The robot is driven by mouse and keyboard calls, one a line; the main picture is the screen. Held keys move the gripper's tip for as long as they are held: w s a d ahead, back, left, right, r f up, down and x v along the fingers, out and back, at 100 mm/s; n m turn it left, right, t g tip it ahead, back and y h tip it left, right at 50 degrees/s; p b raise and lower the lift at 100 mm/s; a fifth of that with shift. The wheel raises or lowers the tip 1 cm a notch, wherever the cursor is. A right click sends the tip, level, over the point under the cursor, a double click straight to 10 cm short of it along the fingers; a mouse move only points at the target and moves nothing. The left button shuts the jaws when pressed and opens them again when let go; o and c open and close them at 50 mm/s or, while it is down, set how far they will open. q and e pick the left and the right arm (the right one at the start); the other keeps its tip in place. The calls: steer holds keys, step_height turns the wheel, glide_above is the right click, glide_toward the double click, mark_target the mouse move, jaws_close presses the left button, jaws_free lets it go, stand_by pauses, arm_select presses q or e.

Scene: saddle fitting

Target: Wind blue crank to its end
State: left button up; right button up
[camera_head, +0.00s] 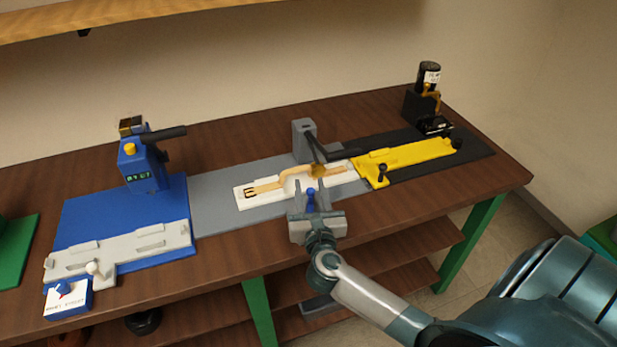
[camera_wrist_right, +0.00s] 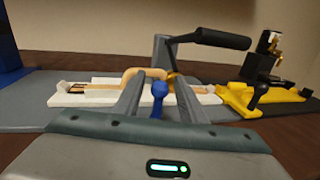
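The blue crank shows as a round blue knob on a short stem (camera_wrist_right: 159,90) at the front of the grey middle station; the rest of it is hidden by my gripper. My right gripper (camera_head: 312,196) is at this knob, with one finger on each side. In the right wrist view the fingers (camera_wrist_right: 160,92) stand apart, with visible gaps beside the knob, so the gripper is open around it. A tan strap with a buckle (camera_head: 264,187) lies on the white bed (camera_head: 250,202) just behind. My left gripper is not in view.
A grey post with a black lever (camera_head: 304,141) rises behind the strap. A yellow fixture (camera_head: 415,154) on a black mat is at the right. A blue station (camera_head: 150,172) with a display and a grey rail stands left.

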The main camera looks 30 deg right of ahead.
steer(key=shift+x, duration=1.05)
steer(key=shift+w+d, duration=0.15)
steer(key=shift+w, duration=0.2)
jaws_close()
steer(key=shift+p, duration=0.3)
